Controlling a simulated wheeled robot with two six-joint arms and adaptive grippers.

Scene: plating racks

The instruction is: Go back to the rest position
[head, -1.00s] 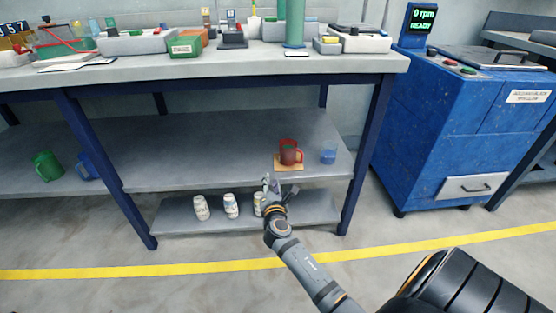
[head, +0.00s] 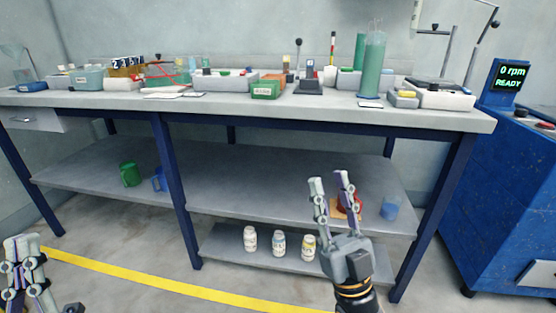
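My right gripper (head: 330,180) points up in front of the bench's lower shelves, its two fingers apart with nothing held between them. A red mug (head: 355,208) is partly hidden behind its fingers on the middle shelf. My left gripper (head: 22,240) shows at the lower left edge, over the floor. No object shows in it; its finger gap is hard to judge.
The bench (head: 230,107) carries trays, boxes and a green cylinder (head: 373,68). Several shelves hold a green mug (head: 129,174), a blue mug (head: 159,180), a blue cup (head: 390,208) and white jars (head: 279,243). A blue machine (head: 510,200) stands at right.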

